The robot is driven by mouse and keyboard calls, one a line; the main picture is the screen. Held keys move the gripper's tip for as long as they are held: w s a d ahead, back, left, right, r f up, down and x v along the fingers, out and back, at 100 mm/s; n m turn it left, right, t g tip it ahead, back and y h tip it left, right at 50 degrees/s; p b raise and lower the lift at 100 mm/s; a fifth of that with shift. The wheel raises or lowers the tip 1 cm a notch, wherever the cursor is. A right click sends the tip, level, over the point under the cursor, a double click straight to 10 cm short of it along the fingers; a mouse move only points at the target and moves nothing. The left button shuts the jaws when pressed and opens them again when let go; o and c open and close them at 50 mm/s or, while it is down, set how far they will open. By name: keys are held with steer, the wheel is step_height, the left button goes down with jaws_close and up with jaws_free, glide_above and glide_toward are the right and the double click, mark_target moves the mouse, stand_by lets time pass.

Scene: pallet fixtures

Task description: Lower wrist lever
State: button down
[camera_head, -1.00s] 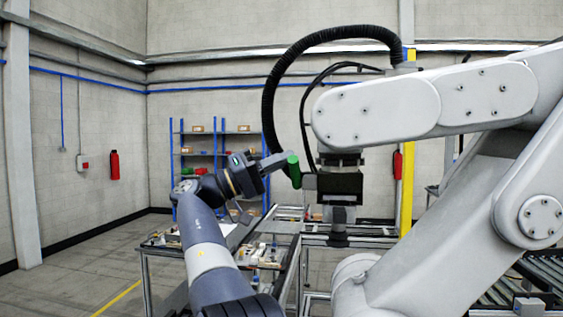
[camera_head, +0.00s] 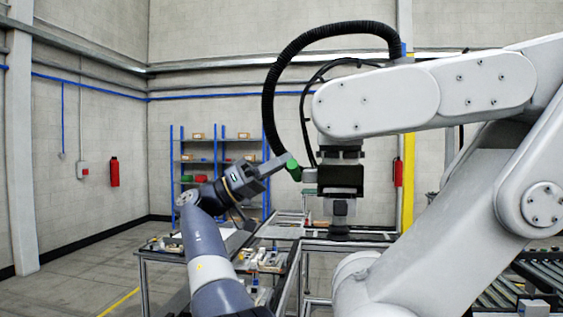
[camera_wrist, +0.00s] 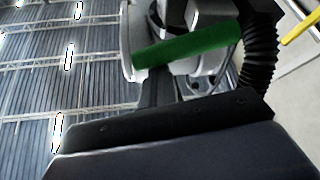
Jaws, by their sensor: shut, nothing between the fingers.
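The wrist lever is a green handle (camera_head: 293,170) on the left side of the dark wrist block (camera_head: 340,180) of the large white robot. It looks short and foreshortened in the head view. In the wrist view the green handle (camera_wrist: 188,45) lies nearly level across the upper middle, its right end slightly higher. My gripper (camera_head: 286,159) is shut and empty, its fingertips at the upper left of the handle. In the wrist view my fingers (camera_wrist: 157,90) reach up to just below the handle's left part. Whether they touch it, I cannot tell.
The large white arm (camera_head: 420,100) fills the right side, with a black hose (camera_head: 300,45) arching over its wrist. A workbench (camera_head: 265,265) with small parts stands below. A roller conveyor (camera_head: 500,285) is at lower right. Blue shelves (camera_head: 215,170) stand behind.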

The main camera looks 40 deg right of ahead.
steer(key=shift+s+a+f+b, duration=0.15)
steer(key=shift+f+b, duration=0.3)
steer(key=shift+f, duration=0.1)
steer(key=shift+s+a+f+b, duration=0.15)
steer(key=shift+f+b, duration=0.3)
steer(key=shift+f, duration=0.1)
steer(key=shift+f, duration=0.2)
steer(key=b+v, duration=0.1)
steer(key=v, duration=0.9)
steer(key=shift+w+a, duration=0.2)
steer(key=shift+a, duration=0.15)
